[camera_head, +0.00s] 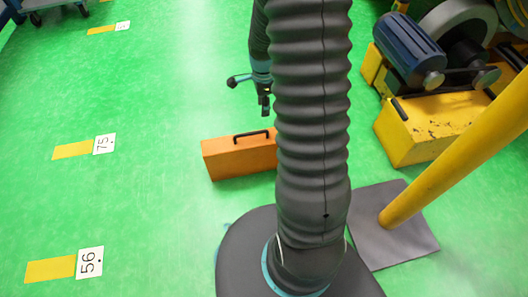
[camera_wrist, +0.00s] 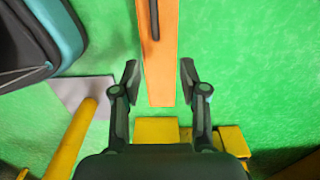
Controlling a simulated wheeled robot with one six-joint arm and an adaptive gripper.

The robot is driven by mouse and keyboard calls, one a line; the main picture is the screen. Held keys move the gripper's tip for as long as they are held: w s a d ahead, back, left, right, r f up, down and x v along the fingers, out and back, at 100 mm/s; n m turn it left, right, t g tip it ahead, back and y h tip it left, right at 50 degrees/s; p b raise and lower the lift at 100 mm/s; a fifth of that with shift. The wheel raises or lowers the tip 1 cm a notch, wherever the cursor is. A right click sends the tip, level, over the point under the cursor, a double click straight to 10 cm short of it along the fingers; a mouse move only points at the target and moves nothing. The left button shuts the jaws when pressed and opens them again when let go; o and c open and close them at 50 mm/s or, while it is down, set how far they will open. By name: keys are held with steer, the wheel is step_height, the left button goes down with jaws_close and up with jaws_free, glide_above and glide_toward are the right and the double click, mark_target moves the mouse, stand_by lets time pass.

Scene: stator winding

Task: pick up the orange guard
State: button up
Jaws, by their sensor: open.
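The orange guard (camera_head: 225,157) is a box with a black handle on top, standing on the green floor. My arm hides its right end in the head view. My gripper (camera_head: 265,100) is above and behind it in that view, apart from it. In the wrist view the guard (camera_wrist: 159,75) runs down from the top edge as a long orange strip with part of its dark handle showing. Its near end lies between the two spread fingers of my gripper (camera_wrist: 160,80) in the picture. The gripper is open and holds nothing. The height gap is hard to tell.
A yellow machine (camera_head: 425,125) with a blue motor (camera_head: 408,45) stands at the right. A yellow post (camera_head: 460,150) rises from a grey plate (camera_head: 408,240). Floor markers 75 (camera_head: 104,144) and 56 (camera_head: 90,262) lie at the left, where the floor is mostly free.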

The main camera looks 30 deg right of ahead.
mark_target(264, 131)
step_height(264, 131, down, 8)
steer(key=shift+r+b, duration=0.1)
steer(key=shift+b, duration=0.45)
steer(key=shift+s+a+f+b, duration=0.1)
steer(key=shift+s+f+b, duration=0.15)
steer(key=shift+f, duration=1.1)
steer(key=shift+s+f+b, duration=0.1)
steer(key=shift+f+b, duration=0.2)
steer(key=shift+f, duration=1)
steer(key=shift+r, duration=0.1)
jaws_close()
